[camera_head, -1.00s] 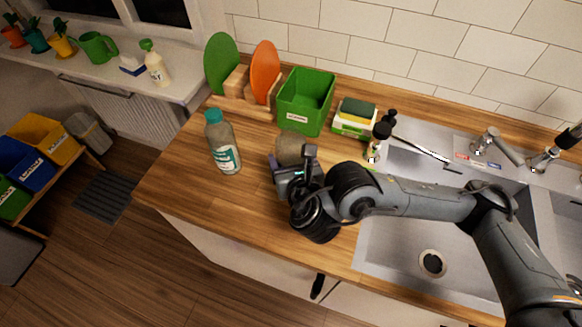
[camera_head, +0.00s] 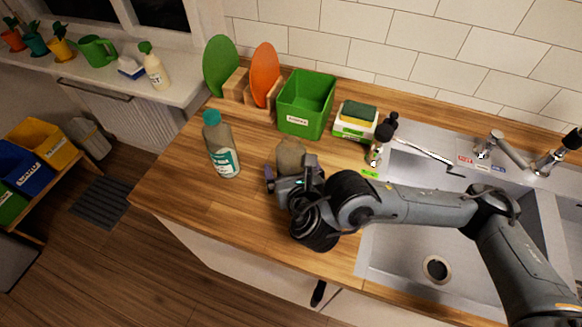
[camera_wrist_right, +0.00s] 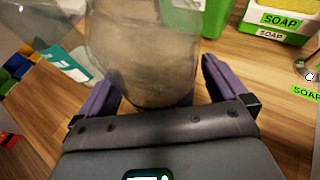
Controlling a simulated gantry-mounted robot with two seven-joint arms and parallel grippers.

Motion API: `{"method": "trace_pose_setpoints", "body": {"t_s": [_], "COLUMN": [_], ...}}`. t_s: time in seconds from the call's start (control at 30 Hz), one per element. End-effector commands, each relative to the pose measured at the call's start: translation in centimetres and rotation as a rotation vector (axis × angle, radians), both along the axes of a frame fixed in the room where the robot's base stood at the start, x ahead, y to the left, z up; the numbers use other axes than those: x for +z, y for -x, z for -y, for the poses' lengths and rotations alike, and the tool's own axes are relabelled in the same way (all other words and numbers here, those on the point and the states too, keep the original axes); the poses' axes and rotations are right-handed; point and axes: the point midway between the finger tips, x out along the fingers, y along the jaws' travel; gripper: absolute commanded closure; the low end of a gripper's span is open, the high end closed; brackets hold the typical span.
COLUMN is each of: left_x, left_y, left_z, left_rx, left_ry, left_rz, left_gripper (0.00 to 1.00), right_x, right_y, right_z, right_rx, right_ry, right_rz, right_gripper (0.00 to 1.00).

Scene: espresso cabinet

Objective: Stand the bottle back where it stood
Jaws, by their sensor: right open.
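A beige-grey, translucent bottle-like container (camera_head: 290,153) stands on the wooden counter just behind my right gripper (camera_head: 290,174). In the right wrist view this container (camera_wrist_right: 145,55) lies between the two purple fingers of my right gripper (camera_wrist_right: 160,90). The fingers are spread, with a gap on each side. Its top is out of the wrist view, and its lower part is hidden in the head view. A second bottle with a teal cap and teal-white label (camera_head: 222,145) stands upright to the left. It also shows in the wrist view (camera_wrist_right: 60,55). My left gripper is not in view.
A green bin (camera_head: 305,104) and a rack with green and orange discs (camera_head: 266,73) stand behind. A sponge holder (camera_head: 355,120) and a black-topped dispenser (camera_head: 380,142) are right of it, beside the sink (camera_head: 405,250). A green soap tag (camera_head: 370,174) lies near the sink edge. The counter's left front is clear.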

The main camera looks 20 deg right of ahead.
Motion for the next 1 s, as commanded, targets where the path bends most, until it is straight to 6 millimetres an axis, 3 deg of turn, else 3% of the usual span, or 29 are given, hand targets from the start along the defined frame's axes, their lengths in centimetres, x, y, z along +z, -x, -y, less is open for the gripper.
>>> {"method": "trace_pose_setpoints", "body": {"t_s": [0.17, 0.7, 1.0], "left_x": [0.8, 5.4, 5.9], "left_y": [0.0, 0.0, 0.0], "left_z": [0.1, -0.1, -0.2], "left_rx": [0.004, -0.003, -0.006], "left_ry": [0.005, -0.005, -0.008], "left_rz": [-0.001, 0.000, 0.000], "left_gripper": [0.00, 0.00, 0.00], "right_x": [0.7, 4.1, 4.9], "right_y": [0.4, 8.6, 10.9], "right_z": [-0.1, -1.4, -1.7], "right_rx": [0.002, 0.002, 0.001], "right_ry": [-0.001, -0.002, -0.001], "right_rz": [-0.001, -0.002, -0.001], "right_gripper": [0.00, 0.00, 0.00]}}
